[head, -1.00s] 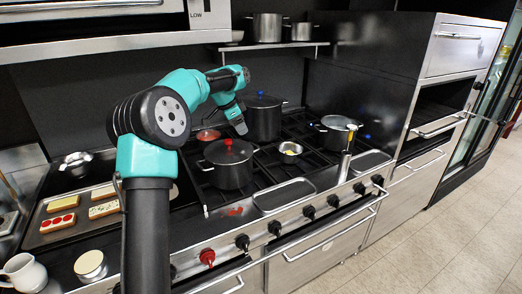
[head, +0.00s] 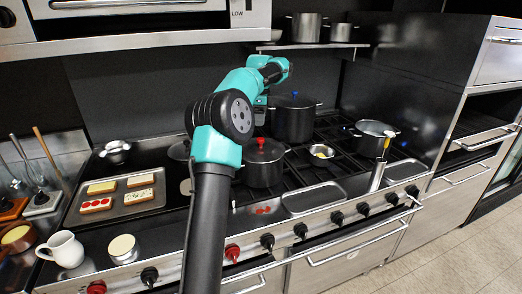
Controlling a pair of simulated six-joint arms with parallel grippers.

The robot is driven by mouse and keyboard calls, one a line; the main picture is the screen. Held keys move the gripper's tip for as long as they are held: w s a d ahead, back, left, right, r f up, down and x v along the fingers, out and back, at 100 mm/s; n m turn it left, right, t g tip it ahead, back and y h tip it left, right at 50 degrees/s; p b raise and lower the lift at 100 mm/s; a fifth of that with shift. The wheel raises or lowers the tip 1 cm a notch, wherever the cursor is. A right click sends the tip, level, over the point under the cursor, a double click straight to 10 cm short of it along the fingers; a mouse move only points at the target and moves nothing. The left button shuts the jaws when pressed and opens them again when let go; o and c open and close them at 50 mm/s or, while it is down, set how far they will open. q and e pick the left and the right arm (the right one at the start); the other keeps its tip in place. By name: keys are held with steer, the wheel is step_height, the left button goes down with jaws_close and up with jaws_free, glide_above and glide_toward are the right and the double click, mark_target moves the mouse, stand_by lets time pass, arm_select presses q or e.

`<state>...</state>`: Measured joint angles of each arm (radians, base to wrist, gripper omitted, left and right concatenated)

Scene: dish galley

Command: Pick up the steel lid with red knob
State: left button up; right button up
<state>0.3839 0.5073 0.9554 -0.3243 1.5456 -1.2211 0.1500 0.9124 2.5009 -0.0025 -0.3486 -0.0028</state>
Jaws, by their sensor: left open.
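The lid with the red knob (head: 261,151) sits on a dark pot (head: 262,173) on the stove, right of my arm in the head view. The lid looks dark grey, with the red knob upright at its middle. My left arm crosses the middle of the view and bends over the stove. My left gripper (head: 259,118) hangs above and behind the lid, apart from it; its fingers are small and dark here. It is open, and nothing shows held in it. My right gripper is not in view.
A taller lidded pot (head: 294,122) with a blue knob stands behind, right of my gripper. A small bowl (head: 321,154) and another pot (head: 372,137) are to the right. A tray of toasts (head: 118,196) and a white jug (head: 64,249) are at left.

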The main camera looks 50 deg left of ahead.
mark_target(260, 138)
arm_select(q)
steer(key=shift+f, duration=2.5)
steer(key=shift+f, duration=0.15)
steer(key=shift+w+f, duration=0.1)
steer(key=shift+f, duration=2.35)
steer(key=c, duration=1.2)
